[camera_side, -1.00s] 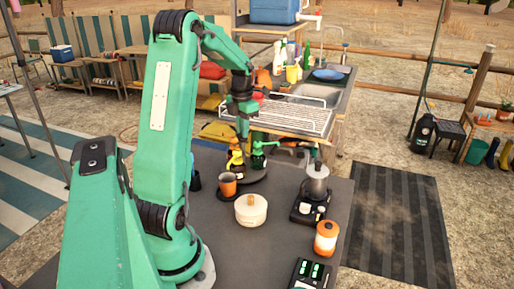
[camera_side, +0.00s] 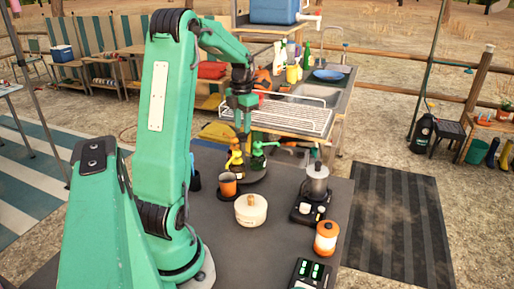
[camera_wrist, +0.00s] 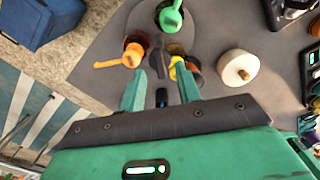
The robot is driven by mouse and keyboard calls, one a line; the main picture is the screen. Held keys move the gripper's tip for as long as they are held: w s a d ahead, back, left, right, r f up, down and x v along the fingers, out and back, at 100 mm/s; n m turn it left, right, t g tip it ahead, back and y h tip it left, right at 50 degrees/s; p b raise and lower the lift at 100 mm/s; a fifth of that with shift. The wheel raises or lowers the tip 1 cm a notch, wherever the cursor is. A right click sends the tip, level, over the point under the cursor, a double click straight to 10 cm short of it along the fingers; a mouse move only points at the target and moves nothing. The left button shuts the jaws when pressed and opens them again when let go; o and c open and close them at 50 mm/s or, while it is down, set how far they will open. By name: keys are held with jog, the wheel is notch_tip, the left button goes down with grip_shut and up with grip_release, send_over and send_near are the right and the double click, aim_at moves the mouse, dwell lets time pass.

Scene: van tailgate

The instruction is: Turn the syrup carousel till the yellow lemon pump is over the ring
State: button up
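The syrup carousel (camera_side: 256,177) is a dark round turntable with pump bottles. The yellow pump (camera_side: 235,161) stands on its near left side, close to the orange cup (camera_side: 228,185), which sits on a dark round base. The yellow pump also shows in the wrist view (camera_wrist: 175,67), beside the right finger. The green pump (camera_side: 258,156) is right of it; in the wrist view it is at the top (camera_wrist: 171,16). An orange pump (camera_wrist: 123,58) points left there. My gripper (camera_side: 241,131) hangs above the carousel; its fingers (camera_wrist: 160,88) are apart and empty. The ring is not clearly distinguishable.
A cream lidded pot (camera_side: 251,211) stands in front of the carousel. A grinder-like device (camera_side: 316,188) and an orange-and-white canister (camera_side: 326,238) are on the right. A dish rack (camera_side: 295,115) and sink lie behind. Dark counter is bare between the pot and the canister.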

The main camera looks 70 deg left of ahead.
jog(key=shift+r, duration=2.8)
jog(key=d+r+m+t+y, duration=0.1)
jog(key=d+r+m, duration=0.1)
jog(key=d+m, duration=0.75)
jog(key=d+r+m+t, duration=0.2)
jog(key=d+r+m, duration=0.1)
jog(key=d+m, duration=0.65)
jog(key=s+d+f+m+t, duration=0.1)
jog(key=s+d+m, duration=0.2)
jog(key=d+m, duration=0.4)
jog(key=s+d+f+m+t+h, duration=0.1)
jog(key=s+d+m, duration=0.3)
jog(key=m, duration=0.9)
jog(key=d+f, duration=0.1)
jog(key=d, duration=0.2)
jog(key=shift+d+t, duration=0.3)
